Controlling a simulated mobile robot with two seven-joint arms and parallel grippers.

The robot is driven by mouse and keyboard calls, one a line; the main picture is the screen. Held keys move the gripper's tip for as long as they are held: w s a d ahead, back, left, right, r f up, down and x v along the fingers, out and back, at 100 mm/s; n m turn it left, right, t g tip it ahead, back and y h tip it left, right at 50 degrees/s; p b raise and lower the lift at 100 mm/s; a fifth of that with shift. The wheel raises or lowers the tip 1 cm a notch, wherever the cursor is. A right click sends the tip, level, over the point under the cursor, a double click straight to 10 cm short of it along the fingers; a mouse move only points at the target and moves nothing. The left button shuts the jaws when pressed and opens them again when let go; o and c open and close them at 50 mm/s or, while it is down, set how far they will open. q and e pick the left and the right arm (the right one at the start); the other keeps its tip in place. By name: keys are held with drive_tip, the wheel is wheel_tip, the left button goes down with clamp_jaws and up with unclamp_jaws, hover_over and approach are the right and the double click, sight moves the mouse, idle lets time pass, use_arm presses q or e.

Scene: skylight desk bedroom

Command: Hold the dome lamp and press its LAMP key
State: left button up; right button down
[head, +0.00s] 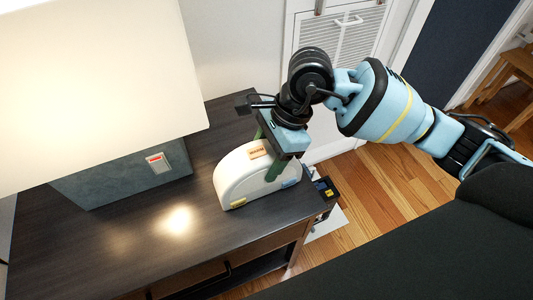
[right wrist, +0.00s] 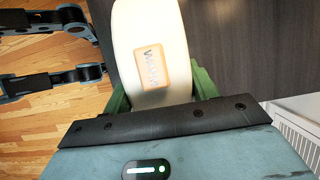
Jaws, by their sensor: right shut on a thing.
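The dome lamp (head: 232,182), a white half-round body, stands upright on the dark desk near its right edge. An orange-framed key (head: 257,152) is on its curved top; its lettering is too small to read surely. A yellow key (head: 237,203) and a blue key (head: 291,183) show low on its near side. My right gripper (head: 269,153) is shut on the lamp from above, with its green fingers on either side of the body. In the right wrist view the white lamp (right wrist: 150,25) sits between the fingers, with the orange-framed key (right wrist: 151,66) facing the camera.
A large lit table lamp with a cream shade (head: 95,85) and grey-blue base (head: 110,180) stands at the desk's left; its base bears a red switch (head: 157,162). The front of the desk (head: 160,250) is clear. A louvred white door (head: 340,40) stands behind.

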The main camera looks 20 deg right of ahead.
use_arm(q)
drive_tip(key=shift+w, duration=0.25)
clamp_jaws()
drive_tip(key=shift+w, duration=0.1)
drive_tip(key=shift+s, duration=0.35)
drive_tip(key=shift+w, duration=0.35)
idle(0.5)
